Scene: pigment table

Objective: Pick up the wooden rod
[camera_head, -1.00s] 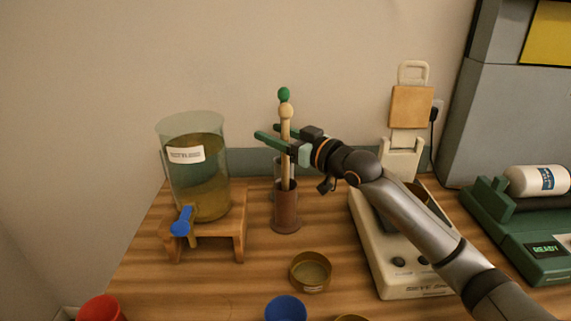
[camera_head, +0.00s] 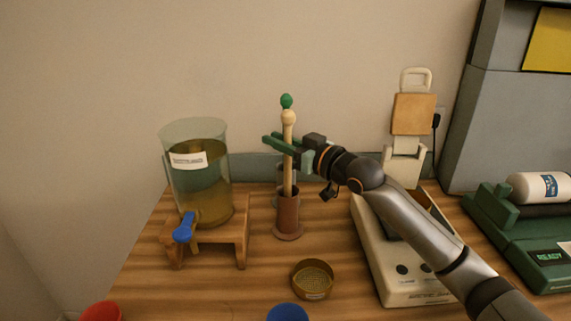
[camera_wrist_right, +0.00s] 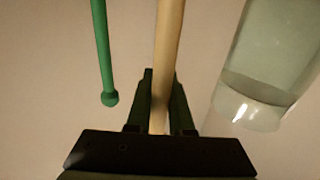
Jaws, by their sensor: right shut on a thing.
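The wooden rod (camera_head: 287,170) stands upright in a brown cylindrical holder (camera_head: 288,215), with a pale round knob at its top. My right gripper (camera_head: 281,143) reaches in from the right and is shut on the rod in its upper part, below the knob. In the right wrist view the rod (camera_wrist_right: 168,45) runs between the two dark fingers (camera_wrist_right: 160,104). The rod's lower end is hidden inside the holder. My left gripper is not in view.
A green rod (camera_head: 287,101) stands just behind the wooden one, and also shows in the wrist view (camera_wrist_right: 102,45). A glass tank (camera_head: 197,200) on a wooden stand is left. A brass sieve (camera_head: 312,279) is in front; a beige device (camera_head: 400,270) is right.

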